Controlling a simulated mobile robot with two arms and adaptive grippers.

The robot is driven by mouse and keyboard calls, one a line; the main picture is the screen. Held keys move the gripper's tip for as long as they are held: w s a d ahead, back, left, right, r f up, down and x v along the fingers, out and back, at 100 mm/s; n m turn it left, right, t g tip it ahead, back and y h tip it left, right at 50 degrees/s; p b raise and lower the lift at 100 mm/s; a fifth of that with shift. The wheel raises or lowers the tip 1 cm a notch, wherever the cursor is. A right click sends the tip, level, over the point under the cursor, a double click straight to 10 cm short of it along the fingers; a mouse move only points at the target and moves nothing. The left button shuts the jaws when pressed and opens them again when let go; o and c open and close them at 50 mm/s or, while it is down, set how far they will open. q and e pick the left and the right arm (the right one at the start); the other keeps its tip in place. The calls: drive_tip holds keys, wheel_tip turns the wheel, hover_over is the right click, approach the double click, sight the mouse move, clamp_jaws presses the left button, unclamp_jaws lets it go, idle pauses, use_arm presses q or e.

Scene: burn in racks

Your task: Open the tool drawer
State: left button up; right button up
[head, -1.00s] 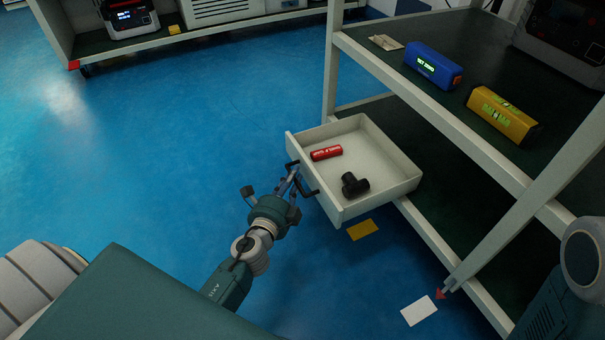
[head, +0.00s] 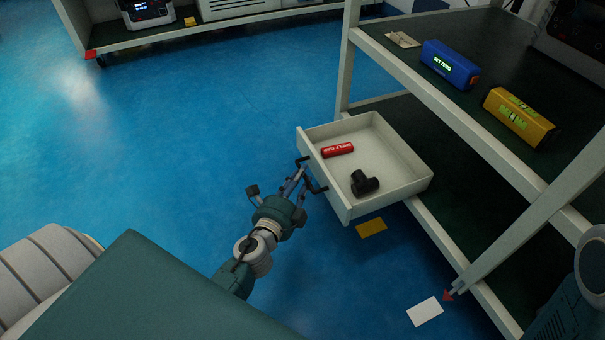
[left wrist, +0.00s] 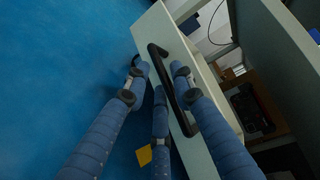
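The tool drawer (head: 341,201) is a pale drawer under the rack's upper shelf, pulled well out over the blue floor. A red cylinder (head: 338,150) and a black T-shaped piece (head: 364,183) lie inside. Its dark bar handle (head: 318,186) is on the front face; it also shows in the left wrist view (left wrist: 172,88). My left gripper (head: 282,186) is at the handle, fingers spread. In the left wrist view (left wrist: 156,80) the bar lies between the right finger and the other two, with no clear grip. My right gripper is not in view.
On the upper shelf (head: 420,80) are a blue block (head: 449,64) and a yellow block (head: 519,116). A yellow card (head: 371,227) and a white card (head: 425,311) lie on the floor. Floor to the left is clear.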

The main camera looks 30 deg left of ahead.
use_arm(q)
drive_tip(key=s+d+r, duration=0.1)
drive_tip(key=s, duration=0.9)
drive_tip(key=shift+d+r, duration=0.2)
